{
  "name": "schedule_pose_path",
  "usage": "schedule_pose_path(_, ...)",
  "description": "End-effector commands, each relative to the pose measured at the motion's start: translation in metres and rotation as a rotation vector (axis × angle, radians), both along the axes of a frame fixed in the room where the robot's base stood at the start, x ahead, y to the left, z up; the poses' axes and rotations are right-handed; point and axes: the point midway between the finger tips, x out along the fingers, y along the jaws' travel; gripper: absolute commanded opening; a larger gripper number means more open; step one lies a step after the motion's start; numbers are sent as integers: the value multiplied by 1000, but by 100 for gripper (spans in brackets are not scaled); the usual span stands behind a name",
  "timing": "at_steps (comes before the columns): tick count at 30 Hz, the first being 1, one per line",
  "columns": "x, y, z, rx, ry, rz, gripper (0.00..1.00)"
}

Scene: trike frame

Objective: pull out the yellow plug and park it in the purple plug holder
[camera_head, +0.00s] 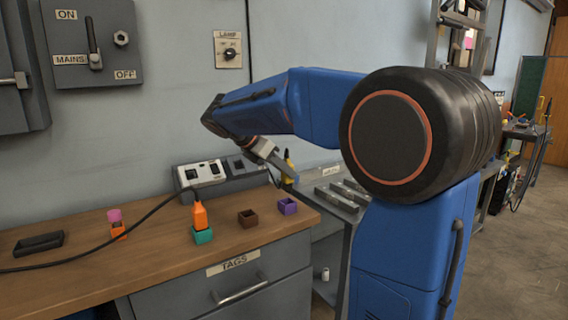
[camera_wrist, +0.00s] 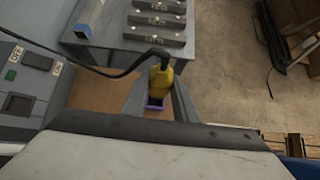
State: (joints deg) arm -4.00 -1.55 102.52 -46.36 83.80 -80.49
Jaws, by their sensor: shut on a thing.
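The yellow plug (camera_head: 289,160) is between the fingers of my gripper (camera_head: 284,172), above the bench near its right end. In the wrist view the yellow plug (camera_wrist: 161,80) sits between the two fingers, with a black cable leading off to the left. My gripper (camera_wrist: 158,92) is shut on it. The purple plug holder (camera_head: 288,206) is an open square cup at the right end of the bench, below the plug. In the wrist view part of the purple holder's rim (camera_wrist: 154,102) shows just under the plug; the rest is hidden. The plug looks apart from the holder.
A brown holder (camera_head: 247,218) stands empty left of the purple one. An orange plug (camera_head: 200,214) stands in a teal holder (camera_head: 203,236). A pink plug (camera_head: 114,215) is farther left. A socket box (camera_head: 200,173) stands against the wall. A black cable crosses the bench.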

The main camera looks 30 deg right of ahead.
Motion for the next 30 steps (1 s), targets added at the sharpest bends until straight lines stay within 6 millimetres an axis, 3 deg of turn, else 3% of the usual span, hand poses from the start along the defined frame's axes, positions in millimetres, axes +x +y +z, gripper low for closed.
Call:
schedule_pose_path(12, 0, 0, -23, 0, 0, 0, 4)
schedule_pose_path(30, 0, 0, -25, 0, 0, 0, 4)
